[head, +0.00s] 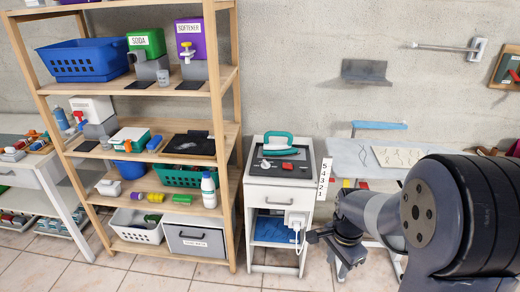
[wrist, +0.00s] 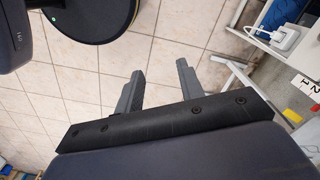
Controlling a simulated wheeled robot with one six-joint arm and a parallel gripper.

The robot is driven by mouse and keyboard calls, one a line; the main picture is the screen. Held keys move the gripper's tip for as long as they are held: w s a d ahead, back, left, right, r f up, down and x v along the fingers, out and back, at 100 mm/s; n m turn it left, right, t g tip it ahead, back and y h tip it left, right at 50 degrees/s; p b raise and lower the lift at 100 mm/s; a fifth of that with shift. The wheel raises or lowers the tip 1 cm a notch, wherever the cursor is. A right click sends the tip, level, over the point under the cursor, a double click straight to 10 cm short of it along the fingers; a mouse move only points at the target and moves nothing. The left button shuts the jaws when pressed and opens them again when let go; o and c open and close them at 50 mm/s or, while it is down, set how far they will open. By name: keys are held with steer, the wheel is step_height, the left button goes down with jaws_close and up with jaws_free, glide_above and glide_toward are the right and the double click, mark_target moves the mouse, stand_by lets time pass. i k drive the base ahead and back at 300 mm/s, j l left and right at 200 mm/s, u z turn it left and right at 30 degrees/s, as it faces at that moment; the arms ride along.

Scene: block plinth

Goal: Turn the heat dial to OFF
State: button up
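A teal-handled iron (head: 279,148) rests on a dark tray on top of the white cabinet (head: 270,193). A small red part (head: 287,167) shows in front of it. I cannot make out a heat dial or an OFF mark at this size. My gripper shows in the wrist view (wrist: 158,88) with its two fingers apart and nothing between them, over bare floor tiles. In the head view my arm reaches in from the right, its end low beside the cabinet's right side, below the cabinet top.
A white plug (wrist: 286,38) sits in an outlet box on the cabinet front. A card numbered 5 to 1 (head: 324,179) stands at the cabinet's right edge. A wooden shelf (head: 231,150) with bins stands left. A pale table (head: 372,155) stands behind my arm. Tiled floor is clear in front.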

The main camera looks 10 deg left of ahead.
mark_target(265, 165)
steer(key=i+j, duration=0.3)
steer(key=i, duration=0.2)
steer(key=i+j, duration=0.3)
steer(key=i, duration=0.2)
steer(key=i+j, duration=0.3)
steer(key=i, duration=0.25)
steer(key=i+j, duration=0.3)
steer(key=i, duration=0.2)
